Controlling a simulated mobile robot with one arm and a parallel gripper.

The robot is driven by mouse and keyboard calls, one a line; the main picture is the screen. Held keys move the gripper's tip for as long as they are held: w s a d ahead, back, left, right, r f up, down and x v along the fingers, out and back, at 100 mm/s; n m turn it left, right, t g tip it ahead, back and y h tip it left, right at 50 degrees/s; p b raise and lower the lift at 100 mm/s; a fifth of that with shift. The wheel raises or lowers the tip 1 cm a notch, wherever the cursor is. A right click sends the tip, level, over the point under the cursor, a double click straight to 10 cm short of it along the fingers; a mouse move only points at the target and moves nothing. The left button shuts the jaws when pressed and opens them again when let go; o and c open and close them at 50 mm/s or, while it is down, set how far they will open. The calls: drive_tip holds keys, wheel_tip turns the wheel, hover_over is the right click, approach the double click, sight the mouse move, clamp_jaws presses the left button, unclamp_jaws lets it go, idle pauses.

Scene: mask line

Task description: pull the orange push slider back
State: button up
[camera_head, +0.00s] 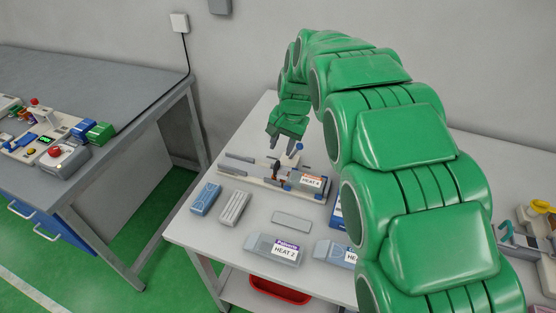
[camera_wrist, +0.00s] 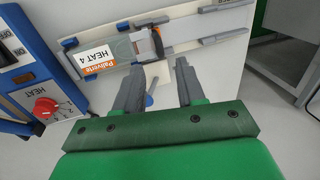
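The push slider shows a small orange part (camera_wrist: 156,34) beside a grey box labelled HEAT 4 (camera_wrist: 97,62) in the wrist view. The labelled box also shows in the head view (camera_head: 310,183). My gripper (camera_head: 282,146) is above the fixture's back side, pointing down. In the wrist view, my gripper (camera_wrist: 160,66) has its two grey fingers apart with nothing between the tips. The orange part lies just beyond the tips, apart from them.
A blue-ended lever (camera_wrist: 149,101) stands close to the left finger. A blue control box with a red knob (camera_wrist: 45,107) is at the wrist view's left. A grey HEAT 2 box (camera_head: 274,250) and several flat pieces lie on the white table's front. A grey workbench (camera_head: 90,85) stands left.

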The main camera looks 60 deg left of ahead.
sight(277, 163)
drive_tip(key=shift+s+a+f, duration=0.15)
drive_tip(key=shift+f, duration=1)
drive_tip(key=shift+s+a+f, duration=0.15)
drive_tip(key=shift+a+f, duration=0.05)
drive_tip(key=shift+f, duration=1)
drive_tip(key=shift+s+a+f, duration=0.15)
drive_tip(key=shift+f, duration=1)
drive_tip(key=shift+c, duration=0.5)
clamp_jaws()
